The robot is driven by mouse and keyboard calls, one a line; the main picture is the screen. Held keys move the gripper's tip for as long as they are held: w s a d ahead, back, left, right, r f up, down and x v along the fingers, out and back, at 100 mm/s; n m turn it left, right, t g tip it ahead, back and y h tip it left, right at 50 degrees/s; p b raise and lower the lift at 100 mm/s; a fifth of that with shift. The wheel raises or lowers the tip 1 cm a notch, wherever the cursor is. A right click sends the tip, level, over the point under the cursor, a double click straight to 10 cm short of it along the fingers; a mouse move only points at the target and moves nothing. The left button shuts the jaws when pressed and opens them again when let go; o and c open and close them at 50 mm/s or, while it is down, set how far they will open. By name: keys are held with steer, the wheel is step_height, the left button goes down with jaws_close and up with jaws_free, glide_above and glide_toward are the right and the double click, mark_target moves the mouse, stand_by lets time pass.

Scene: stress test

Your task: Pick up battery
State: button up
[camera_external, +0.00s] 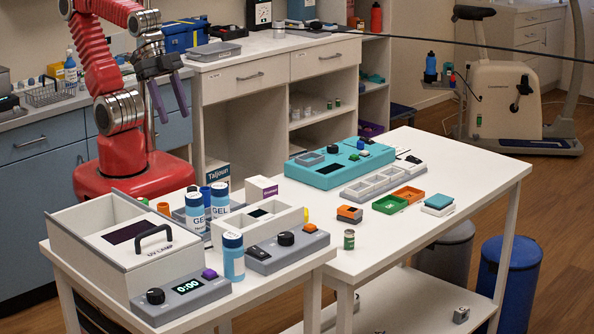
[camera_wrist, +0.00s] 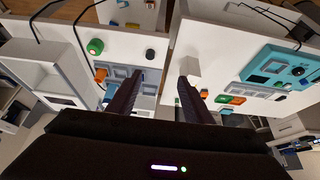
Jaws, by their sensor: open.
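A small upright green cylinder with a pale top (camera_external: 349,239), which looks like the battery, stands on the white table near its front left edge. I cannot pick it out surely in the wrist view. My gripper (camera_external: 174,116) is raised at the upper left, behind the table and well away from the cylinder. Its two purple fingers are spread apart and point down, with nothing between them. In the wrist view the dark fingers of my gripper (camera_wrist: 160,78) are also apart and empty.
An orange block (camera_external: 349,214), green tray (camera_external: 389,204) and orange tray (camera_external: 408,194) lie near the cylinder. A teal device (camera_external: 325,172) stands behind. Blue-capped gel bottles (camera_external: 233,257) and a UV lamp box (camera_external: 125,240) crowd the left.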

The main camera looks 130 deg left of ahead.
steer(key=shift+c, duration=0.5)
steer(key=w+d+r+t+h, duration=0.1)
steer(key=w+r+t, duration=0.1)
steer(key=w, duration=1.5)
steer(key=n+t+y, duration=0.4)
steer(key=n+y, duration=0.1)
steer(key=y, duration=0.2)
glide_above(353, 231)
steer(key=f, duration=1.8)
steer(key=shift+d+f, duration=0.3)
steer(key=shift+f, duration=0.1)
steer(key=shift+a+f+t, duration=0.25)
steer(key=shift+f+t, duration=0.05)
